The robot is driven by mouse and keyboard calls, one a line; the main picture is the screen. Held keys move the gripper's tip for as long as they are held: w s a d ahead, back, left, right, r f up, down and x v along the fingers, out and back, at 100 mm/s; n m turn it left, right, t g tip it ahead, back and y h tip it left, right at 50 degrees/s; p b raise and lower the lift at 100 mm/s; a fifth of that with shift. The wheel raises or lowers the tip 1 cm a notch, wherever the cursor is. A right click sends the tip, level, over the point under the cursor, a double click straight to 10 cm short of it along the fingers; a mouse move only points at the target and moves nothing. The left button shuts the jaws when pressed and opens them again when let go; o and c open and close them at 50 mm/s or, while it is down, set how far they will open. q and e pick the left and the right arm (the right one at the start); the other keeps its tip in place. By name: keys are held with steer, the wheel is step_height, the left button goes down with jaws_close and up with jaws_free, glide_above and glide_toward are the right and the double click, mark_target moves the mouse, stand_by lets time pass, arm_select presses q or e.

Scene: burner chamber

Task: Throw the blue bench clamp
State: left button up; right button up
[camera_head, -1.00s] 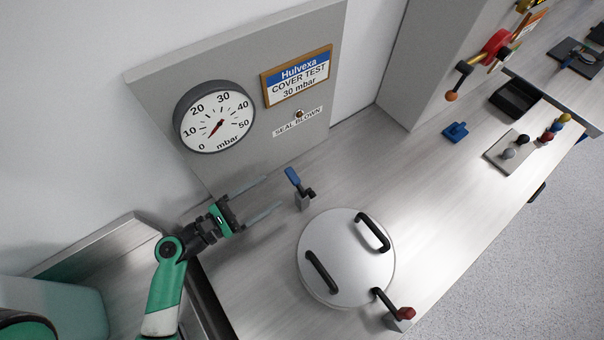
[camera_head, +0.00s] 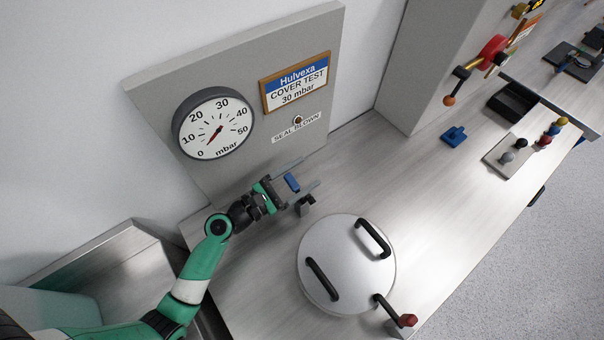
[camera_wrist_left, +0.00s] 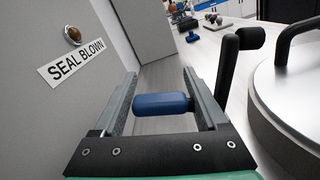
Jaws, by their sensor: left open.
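The blue bench clamp (camera_head: 292,182) stands on the bench between the gauge panel and the round metal cover. Its blue handle is up, and its dark arm shows at the lower right. My left gripper (camera_head: 301,187) is open around the blue handle. In the left wrist view the blue handle (camera_wrist_left: 161,103) lies between the two open fingers (camera_wrist_left: 158,100), and the black clamp arm (camera_wrist_left: 229,75) stands just outside the right finger. Whether a finger touches the handle cannot be told. My right gripper is not in view.
The round cover (camera_head: 345,245) with black handles is close on the right. A red-handled clamp (camera_head: 407,320) stands at its front edge. The panel with the pressure gauge (camera_head: 214,124) rises behind. A blue block (camera_head: 453,136) lies farther right, with clear bench between.

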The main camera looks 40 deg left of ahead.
arm_select(q)
steer(key=shift+c, duration=0.2)
jaws_close()
stand_by(0.3)
